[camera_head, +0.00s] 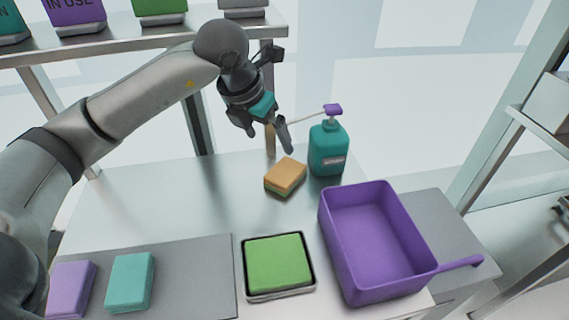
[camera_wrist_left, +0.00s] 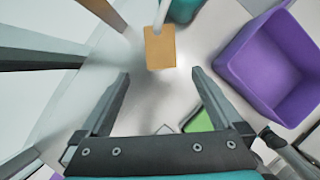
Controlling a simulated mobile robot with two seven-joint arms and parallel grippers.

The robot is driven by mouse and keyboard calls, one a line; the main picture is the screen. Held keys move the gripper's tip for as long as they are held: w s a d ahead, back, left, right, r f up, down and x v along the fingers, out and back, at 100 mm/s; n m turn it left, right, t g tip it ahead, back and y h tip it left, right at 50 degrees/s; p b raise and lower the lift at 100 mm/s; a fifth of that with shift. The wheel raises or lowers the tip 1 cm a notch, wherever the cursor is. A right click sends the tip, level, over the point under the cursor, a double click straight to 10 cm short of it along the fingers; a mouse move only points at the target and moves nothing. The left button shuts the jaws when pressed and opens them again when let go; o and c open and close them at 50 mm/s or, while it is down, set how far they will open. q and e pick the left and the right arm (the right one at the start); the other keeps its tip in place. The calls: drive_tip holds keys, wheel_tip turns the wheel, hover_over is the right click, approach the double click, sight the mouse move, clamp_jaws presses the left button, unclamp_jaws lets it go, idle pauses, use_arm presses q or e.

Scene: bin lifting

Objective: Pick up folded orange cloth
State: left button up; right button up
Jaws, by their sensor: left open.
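The folded orange cloth (camera_head: 285,174) is a small block with an orange top and a greenish lower edge, lying on the light table just left of the teal pump bottle. It also shows in the left wrist view (camera_wrist_left: 160,47), beyond the fingertips. My left gripper (camera_head: 268,137) is open and empty, above and a little behind-left of the cloth. In the wrist view the two fingers (camera_wrist_left: 160,74) are spread wide, with the cloth ahead between their lines and apart from them.
The teal pump bottle (camera_head: 328,148) stands close right of the cloth. A purple bin with a handle (camera_head: 375,281) is at the right. A green cloth lies in a tray (camera_head: 279,296); purple (camera_head: 72,288) and teal (camera_head: 130,281) cloths lie on a grey mat. The table's left middle is clear.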

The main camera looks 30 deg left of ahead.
use_arm(q)
drive_tip(key=b, duration=0.1)
hover_over(284, 172)
drive_tip(key=s, duration=0.2)
drive_tip(key=f, duration=0.8)
drive_tip(key=shift+s+a+f, duration=0.15)
drive_tip(key=shift+s+f, duration=0.05)
drive_tip(key=shift+f, duration=0.1)
drive_tip(key=shift+b+x, duration=0.45)
drive_tip(key=shift+x, duration=2.45)
use_arm(e)
drive_tip(key=shift+s+d+f, duration=0.1)
drive_tip(key=shift+s+f, duration=0.05)
drive_tip(key=shift+f, duration=0.35)
drive_tip(key=shift+s+d+f, duration=0.1)
drive_tip(key=shift+f, duration=0.4)
use_arm(q)
drive_tip(key=shift+f, duration=0.2)
use_arm(e)
drive_tip(key=shift+a+f, duration=0.1)
drive_tip(key=shift+f, duration=0.1)
use_arm(q)
drive_tip(key=c, duration=1.3)
drive_tip(key=shift+o, duration=0.2)
